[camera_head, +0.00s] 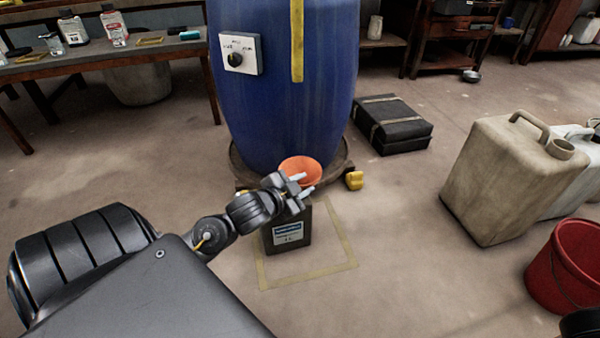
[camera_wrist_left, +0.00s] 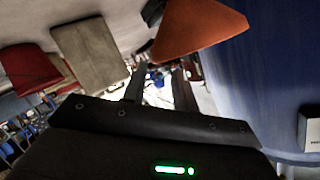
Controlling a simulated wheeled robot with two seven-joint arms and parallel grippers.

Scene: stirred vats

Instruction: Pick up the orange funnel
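The orange funnel (camera_head: 300,169) shows in the head view in front of the big blue vat, its wide mouth up. Its lower part is hidden behind my left gripper. My left gripper (camera_head: 304,184) is right at the funnel's near side, its two light fingertips apart with a gap between them. I cannot tell whether they touch the funnel. In the left wrist view the funnel (camera_wrist_left: 200,30) shows large at the top, as an orange cone.
A dark labelled box (camera_head: 288,232) stands below my left gripper, within a yellow floor outline (camera_head: 315,283). The blue vat (camera_head: 275,110) is close behind. A small yellow object (camera_head: 354,180) lies right of the funnel. Jerrycans (camera_head: 500,180) and a red bucket (camera_head: 565,265) stand right.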

